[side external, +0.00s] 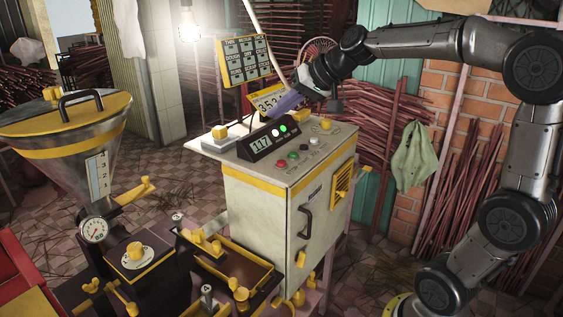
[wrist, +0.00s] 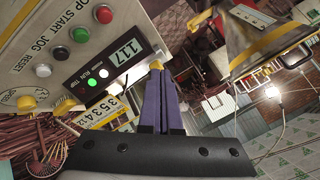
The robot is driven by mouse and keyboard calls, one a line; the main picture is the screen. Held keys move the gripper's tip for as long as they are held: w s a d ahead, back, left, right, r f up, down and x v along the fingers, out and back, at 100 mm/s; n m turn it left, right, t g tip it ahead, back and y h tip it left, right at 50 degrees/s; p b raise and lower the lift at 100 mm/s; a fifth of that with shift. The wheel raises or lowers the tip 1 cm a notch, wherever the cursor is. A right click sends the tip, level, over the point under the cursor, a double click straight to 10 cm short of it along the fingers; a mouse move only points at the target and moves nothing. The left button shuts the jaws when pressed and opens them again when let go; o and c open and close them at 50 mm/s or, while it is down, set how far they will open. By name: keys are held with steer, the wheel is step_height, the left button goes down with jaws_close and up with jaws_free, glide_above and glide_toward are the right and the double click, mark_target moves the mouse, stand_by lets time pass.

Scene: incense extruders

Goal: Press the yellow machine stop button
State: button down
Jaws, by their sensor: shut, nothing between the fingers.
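A yellow button (side external: 220,131) sits on a small pale base at the left end of the control cabinet's top, left of the display showing 117 (side external: 261,146). My gripper (side external: 269,115) has purple fingers that slant down to the left above the back of the cabinet top. In the side view its tips are apart from the yellow button, to its right. In the wrist view the fingers (wrist: 156,74) are shut together and empty. A yellow patch (wrist: 155,65), probably that button, shows just past the tips. The fingers partly hide it, so I cannot tell the gap.
The cabinet (side external: 270,205) carries red (side external: 281,163), green (side external: 293,155) and other buttons, plus a yellow knob (side external: 326,124). A yellow-edged sign (side external: 243,60) stands behind. A metal hopper (side external: 65,140) stands at the left. A lit bulb (side external: 188,30) hangs above.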

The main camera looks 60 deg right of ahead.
mark_target(285, 163)
steer(key=d+f, duration=0.2)
steer(key=shift+w+d+m, duration=0.1)
steer(key=shift+d+m, duration=0.3)
steer(key=shift+f, duration=4.35)
steer(key=shift+f, duration=0.1)
steer(key=shift+f, duration=0.3)
